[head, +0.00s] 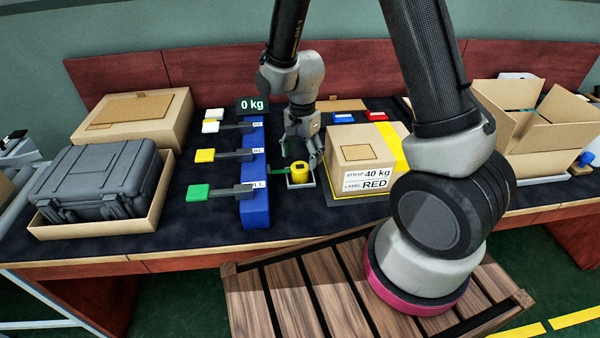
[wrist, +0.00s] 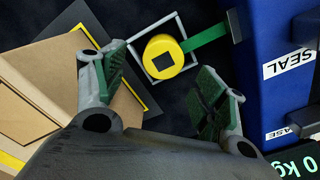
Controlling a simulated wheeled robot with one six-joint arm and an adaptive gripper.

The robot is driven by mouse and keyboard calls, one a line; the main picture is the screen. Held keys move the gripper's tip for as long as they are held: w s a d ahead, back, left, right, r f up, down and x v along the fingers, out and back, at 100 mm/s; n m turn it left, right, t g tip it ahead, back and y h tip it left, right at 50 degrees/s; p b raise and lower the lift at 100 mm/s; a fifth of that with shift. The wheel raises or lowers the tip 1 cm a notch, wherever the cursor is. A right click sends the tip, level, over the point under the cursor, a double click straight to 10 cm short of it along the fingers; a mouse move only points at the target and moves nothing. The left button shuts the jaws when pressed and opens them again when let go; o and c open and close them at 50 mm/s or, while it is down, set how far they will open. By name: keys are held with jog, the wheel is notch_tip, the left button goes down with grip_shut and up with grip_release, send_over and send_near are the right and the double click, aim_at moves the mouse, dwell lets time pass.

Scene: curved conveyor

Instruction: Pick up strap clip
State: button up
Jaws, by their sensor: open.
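A round yellow piece with a dark square on top (head: 299,174) sits inside a small pale square frame (head: 290,186) on the dark table mat. It looks like the strap clip, though no label on it shows. It also shows in the wrist view (wrist: 172,70), where a green strip (wrist: 206,43) runs from it toward the blue block. My gripper (head: 304,150) is above and just behind the yellow piece in the head view. In the wrist view my gripper (wrist: 163,92) is open, its green-padded fingers apart with nothing between them; the yellow piece lies beyond the gap.
A blue block (head: 256,205) with coloured levers stands close on the left; its display (head: 251,105) reads 0 kg. A carton (head: 352,150) labelled STRAP 40 kg, LABEL RED stands close on the right. A grey case (head: 98,178) is far left, an open box (head: 545,150) far right.

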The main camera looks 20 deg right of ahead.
aim_at(300, 166)
jog(key=f, duration=0.5)
jog(key=shift+a, duration=0.3)
jog(key=shift+r, duration=0.1)
jog(key=c, duration=1.2)
